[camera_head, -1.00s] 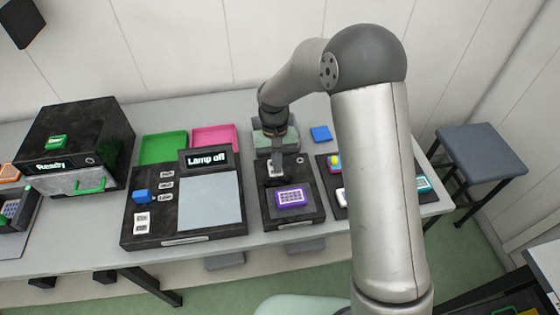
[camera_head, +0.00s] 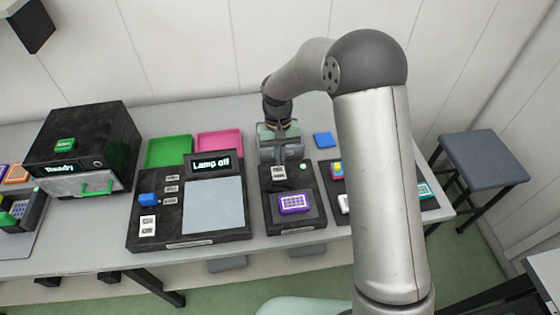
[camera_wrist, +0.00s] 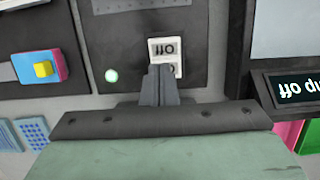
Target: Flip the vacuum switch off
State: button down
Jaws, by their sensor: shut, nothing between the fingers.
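The vacuum switch (camera_head: 278,172) is a small white piece on a narrow black panel (camera_head: 311,210) right of the lamp panel. In the wrist view the switch (camera_wrist: 172,50) shows upside-down lettering that reads "OFF". A round green light (camera_wrist: 111,75) glows beside it; this light also shows in the head view (camera_head: 303,168). My gripper (camera_wrist: 160,72) is shut and empty. Its fingertips overlap the switch's near edge in the wrist view; I cannot tell if they touch. In the head view the fingers are hard to make out just behind the switch.
A purple-framed plate (camera_head: 294,202) lies on the front of the same panel. The lamp panel (camera_head: 165,243) with its "Lamp off" display (camera_head: 212,163) is to the left. Green (camera_head: 169,151) and pink (camera_head: 220,143) trays stand behind. A blue square (camera_head: 325,140) lies back right.

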jog(key=b+v, duration=0.2)
jog(key=v, duration=0.9)
jog(key=shift+s, duration=0.2)
